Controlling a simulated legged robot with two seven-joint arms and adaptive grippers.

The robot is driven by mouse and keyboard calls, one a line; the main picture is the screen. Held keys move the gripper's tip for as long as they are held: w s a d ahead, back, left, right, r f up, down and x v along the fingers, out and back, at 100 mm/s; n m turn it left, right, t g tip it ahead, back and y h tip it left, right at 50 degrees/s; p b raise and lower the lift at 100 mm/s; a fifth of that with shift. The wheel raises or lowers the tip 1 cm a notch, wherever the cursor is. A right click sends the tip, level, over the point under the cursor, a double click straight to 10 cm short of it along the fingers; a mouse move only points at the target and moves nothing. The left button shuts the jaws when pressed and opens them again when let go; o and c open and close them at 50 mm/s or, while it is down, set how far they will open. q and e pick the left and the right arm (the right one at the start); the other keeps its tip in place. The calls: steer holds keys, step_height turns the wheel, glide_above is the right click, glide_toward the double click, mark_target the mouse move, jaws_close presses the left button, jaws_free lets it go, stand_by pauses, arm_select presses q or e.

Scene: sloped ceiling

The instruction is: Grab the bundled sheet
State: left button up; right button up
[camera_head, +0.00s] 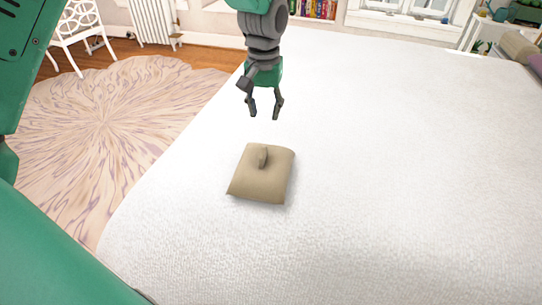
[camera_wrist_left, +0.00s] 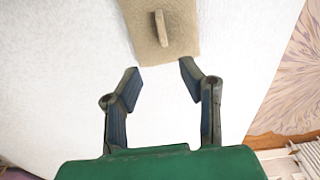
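The bundled sheet (camera_head: 262,184) is a tan, cushion-like bundle with a small upright tab on top. It lies on the white bed (camera_head: 400,170), near the bed's left edge. My left gripper (camera_head: 265,113) is open and empty, above the bed and beyond the bundle in the head view. In the left wrist view, the bundle (camera_wrist_left: 180,45) is at the top, past the spread fingertips of the left gripper (camera_wrist_left: 159,70), and the fingers do not appear to touch it. My right gripper is not in view.
A round patterned rug (camera_head: 105,120) covers the wooden floor left of the bed. A white chair (camera_head: 78,28) and a radiator (camera_head: 152,20) stand at the back left. Rolled items (camera_head: 520,46) lie at the far right. The bed around the bundle is clear.

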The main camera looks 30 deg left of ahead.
mark_target(262, 150)
arm_select(q)
steer(key=f, duration=0.3)
steer(key=f+b, duration=0.1)
steer(key=f, duration=0.3)
steer(key=shift+s+f, duration=0.2)
steer(key=shift+f, duration=0.05)
steer(key=shift+a+f, duration=0.35)
steer(key=shift+f, duration=0.45)
steer(key=f, duration=0.3)
steer(key=shift+s+d+f+b, duration=0.2)
steer(key=shift+s+f+b, duration=0.1)
steer(key=shift+b, duration=0.1)
steer(key=shift+w+d+f, duration=0.1)
steer(key=shift+d+f, duration=0.05)
steer(key=shift+f, duration=0.25)
jaws_close()
steer(key=shift+a, duration=0.2)
